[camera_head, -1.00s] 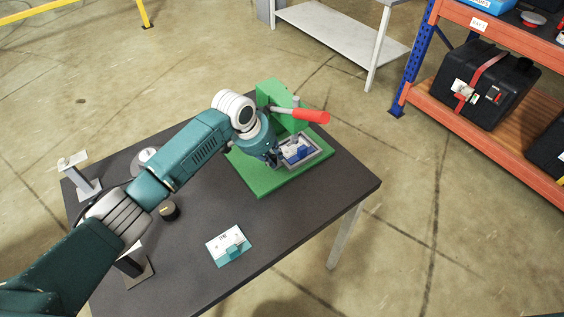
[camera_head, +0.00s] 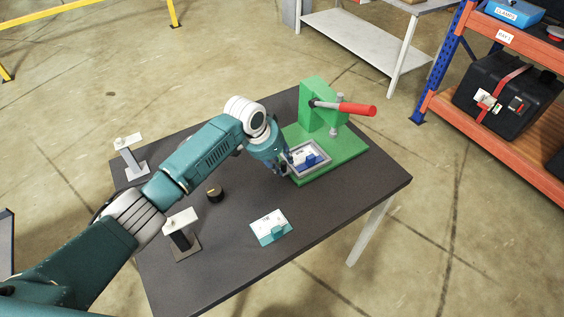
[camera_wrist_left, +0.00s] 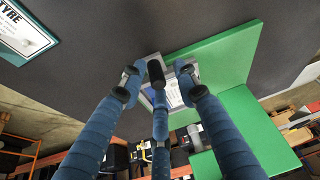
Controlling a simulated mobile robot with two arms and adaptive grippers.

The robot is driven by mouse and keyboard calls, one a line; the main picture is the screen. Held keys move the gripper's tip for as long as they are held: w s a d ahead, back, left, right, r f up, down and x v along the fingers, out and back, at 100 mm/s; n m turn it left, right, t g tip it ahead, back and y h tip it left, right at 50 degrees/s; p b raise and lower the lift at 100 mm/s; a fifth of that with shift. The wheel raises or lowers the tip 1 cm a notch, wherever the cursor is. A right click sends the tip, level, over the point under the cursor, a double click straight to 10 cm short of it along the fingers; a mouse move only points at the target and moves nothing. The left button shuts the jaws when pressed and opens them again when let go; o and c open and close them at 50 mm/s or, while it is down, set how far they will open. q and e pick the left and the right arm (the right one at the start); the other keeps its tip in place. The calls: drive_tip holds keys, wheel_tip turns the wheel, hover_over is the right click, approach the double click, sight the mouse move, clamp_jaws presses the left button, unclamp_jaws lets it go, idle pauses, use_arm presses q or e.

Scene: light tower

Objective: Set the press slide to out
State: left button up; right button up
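The green press (camera_head: 322,103) stands at the table's back right, with a red-handled lever (camera_head: 357,109) pointing right. Its slide, a grey-rimmed tray (camera_head: 325,152), lies at the left front part of the green base, clear of the press head. My right gripper is not in view.
A black knob-like piece (camera_head: 214,194) and two small stands, front (camera_head: 183,240) and back left (camera_head: 135,162), are on the left half. A shelf rack (camera_head: 490,110) stands off right.

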use_arm(q)
drive_tip(key=shift+f, duration=0.15)
drive_tip(key=v, duration=1.2)
drive_tip(key=shift+a, duration=0.15)
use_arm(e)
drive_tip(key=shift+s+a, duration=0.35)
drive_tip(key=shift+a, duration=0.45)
